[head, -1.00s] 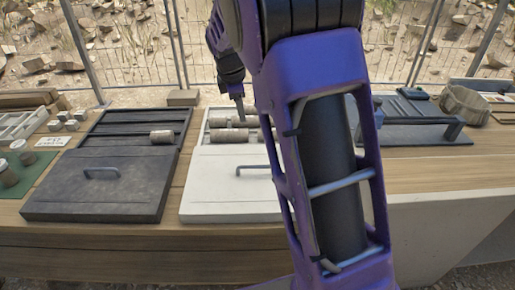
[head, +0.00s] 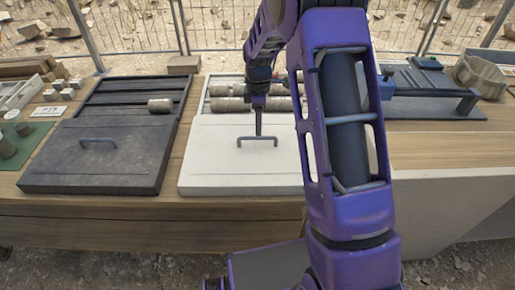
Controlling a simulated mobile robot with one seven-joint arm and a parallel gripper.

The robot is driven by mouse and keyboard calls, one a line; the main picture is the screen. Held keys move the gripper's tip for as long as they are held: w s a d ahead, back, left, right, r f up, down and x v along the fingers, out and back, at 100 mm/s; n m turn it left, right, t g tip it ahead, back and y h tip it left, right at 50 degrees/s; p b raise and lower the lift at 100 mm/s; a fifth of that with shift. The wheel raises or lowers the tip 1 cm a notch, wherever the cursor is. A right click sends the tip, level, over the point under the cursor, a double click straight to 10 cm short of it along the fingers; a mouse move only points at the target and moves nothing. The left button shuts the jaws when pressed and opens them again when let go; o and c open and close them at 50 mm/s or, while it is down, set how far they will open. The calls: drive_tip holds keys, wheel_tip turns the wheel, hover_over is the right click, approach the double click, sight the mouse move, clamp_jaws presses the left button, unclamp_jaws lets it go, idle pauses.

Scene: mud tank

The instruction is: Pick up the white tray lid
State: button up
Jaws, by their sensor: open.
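The white tray lid (head: 225,165) is a flat pale panel covering the front part of the white tray, which holds several cylindrical cores in its uncovered back part. A grey bar handle (head: 257,140) stands on the lid. My gripper (head: 258,134) points down right at the handle, with its fingertips at about the height of the bar in the picture. I cannot tell whether it touches the bar. The gripper is open, though the gap between its fingers is hard to see from here. My purple arm hides the right edge of the lid and tray.
A dark tray with its own handled lid (head: 95,155) stands to the left, one core (head: 160,105) in its open part. A green mat with small jars (head: 22,129) lies far left. A dark board with a bar (head: 430,92) and a beige container (head: 481,74) stand at the right.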

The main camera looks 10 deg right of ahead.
sight(257, 138)
drive_tip(key=shift+s+a+f+b, duration=0.1)
drive_tip(key=shift+s+f+b, duration=0.05)
drive_tip(key=shift+f, duration=1.4)
drive_tip(key=shift+s+a+f+b, duration=0.1)
drive_tip(key=shift+f+b, duration=0.05)
drive_tip(key=shift+f, duration=1.4)
clamp_jaws()
drive_tip(key=shift+r, duration=0.1)
